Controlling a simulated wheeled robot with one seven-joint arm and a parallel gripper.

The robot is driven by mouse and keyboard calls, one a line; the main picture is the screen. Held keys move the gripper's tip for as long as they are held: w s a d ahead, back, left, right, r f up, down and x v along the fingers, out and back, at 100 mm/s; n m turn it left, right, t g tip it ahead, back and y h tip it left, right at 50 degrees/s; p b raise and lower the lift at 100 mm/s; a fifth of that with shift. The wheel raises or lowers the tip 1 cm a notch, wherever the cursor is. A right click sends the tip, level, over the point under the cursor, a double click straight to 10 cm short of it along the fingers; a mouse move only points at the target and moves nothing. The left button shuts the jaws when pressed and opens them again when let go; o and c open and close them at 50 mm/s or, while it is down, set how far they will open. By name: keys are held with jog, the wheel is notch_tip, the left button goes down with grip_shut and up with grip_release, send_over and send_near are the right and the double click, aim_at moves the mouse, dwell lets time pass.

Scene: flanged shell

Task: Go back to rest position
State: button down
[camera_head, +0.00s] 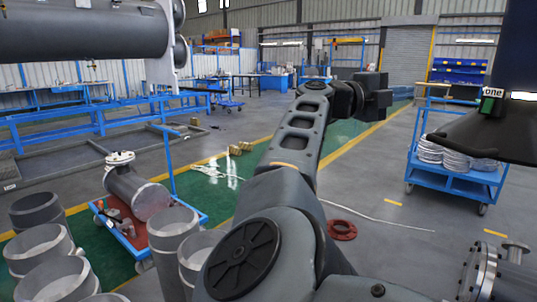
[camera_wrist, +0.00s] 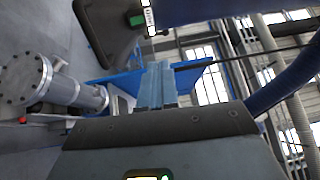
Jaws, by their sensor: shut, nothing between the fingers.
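My arm reaches forward from the bottom middle of the head view. My gripper (camera_head: 375,98) is at its far end, raised over open floor. In the wrist view its two fingers (camera_wrist: 157,86) are together with nothing between them. A grey flanged shell (camera_head: 497,276) stands at the bottom right of the head view, partly cut off by the frame. A flanged shell (camera_wrist: 50,84) also shows at the left of the wrist view, apart from the fingers. Another flanged pipe piece (camera_head: 135,188) lies on a low blue cart at the left.
A dark panel with a green part (camera_head: 487,128) hangs at the right. A blue trolley (camera_head: 452,178) with stacked discs stands behind it. Several grey pipe sections (camera_head: 68,280) stand at bottom left. A red ring (camera_head: 342,229) lies on the floor. The floor beyond my gripper is largely clear.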

jog(key=s+d+f+n+t+h, duration=0.5)
jog(key=s+d+f+n, duration=0.2)
jog(key=s+d+f, duration=0.25)
jog(key=s+a+f+n+t+y, duration=0.1)
jog(key=s+f+n+t+y, duration=1.35)
jog(key=n, duration=0.55)
jog(key=s+a+f+n+g+y, duration=0.1)
jog(key=s+a+f+n+y, duration=0.15)
jog(key=s, duration=0.35)
jog(key=s+a+f+n+g+y, duration=0.2)
jog(key=s+f+y, duration=0.15)
jog(key=s, duration=0.35)
jog(key=s+a+f+n+g+y, duration=0.1)
jog(key=s+a+f+n+y, duration=0.1)
jog(key=s+f, duration=0.3)
jog(key=s+a+r+g, duration=0.1)
jog(key=s+a, duration=0.3)
jog(key=s, duration=0.5)
jog(key=s+a+r+g, duration=0.1)
jog(key=s+a+g, duration=0.3)
jog(key=s, duration=0.6)
jog(key=shift+m+g+y, duration=0.35)
jog(key=shift+y, duration=0.1)
